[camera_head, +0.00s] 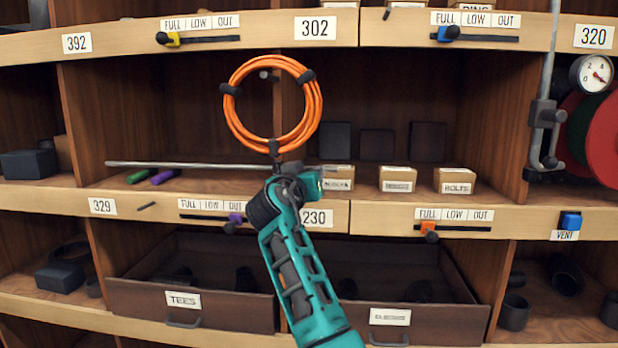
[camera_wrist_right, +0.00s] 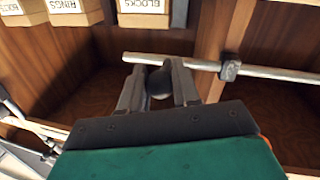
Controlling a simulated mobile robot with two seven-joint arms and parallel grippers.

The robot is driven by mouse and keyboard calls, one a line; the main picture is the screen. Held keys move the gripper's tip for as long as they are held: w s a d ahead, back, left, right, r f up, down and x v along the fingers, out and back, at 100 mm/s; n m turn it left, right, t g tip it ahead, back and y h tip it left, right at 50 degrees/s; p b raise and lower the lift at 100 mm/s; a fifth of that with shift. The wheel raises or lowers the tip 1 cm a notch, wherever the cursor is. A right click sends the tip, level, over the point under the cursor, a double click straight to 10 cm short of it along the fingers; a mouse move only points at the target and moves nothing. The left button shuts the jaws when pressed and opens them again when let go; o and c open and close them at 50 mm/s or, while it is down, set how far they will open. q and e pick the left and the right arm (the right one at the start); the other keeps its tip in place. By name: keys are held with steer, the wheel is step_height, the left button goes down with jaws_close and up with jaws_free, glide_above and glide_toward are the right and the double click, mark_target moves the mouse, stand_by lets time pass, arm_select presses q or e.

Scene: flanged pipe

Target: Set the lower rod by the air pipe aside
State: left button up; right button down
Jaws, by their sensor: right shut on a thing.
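A thin grey rod (camera_head: 180,165) lies level across the front of the middle bay in the head view. It also shows in the right wrist view (camera_wrist_right: 285,73), with a dark collar (camera_wrist_right: 230,70) on it. My right gripper (camera_head: 300,183) is at the rod's right part, shut on it. In the wrist view my right gripper's fingertips (camera_wrist_right: 155,68) meet the rod near one end. The exact contact is partly hidden by the gripper in the head view. A grey vertical pipe (camera_head: 546,90) with a clamp stands at the far right. My left gripper is not in view.
An orange hose coil (camera_head: 233,115) hangs just above the rod. Small labelled boxes (camera_head: 398,179) stand on the shelf right of my gripper. An open drawer (camera_head: 230,313) juts out below. A gauge (camera_head: 592,72) sits by the pipe.

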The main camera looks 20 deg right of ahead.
steer(key=c, duration=1)
jaws_free()
steer(key=shift+c, duration=0.2)
steer(key=shift+o, duration=0.9)
steer(key=v, duration=1.3)
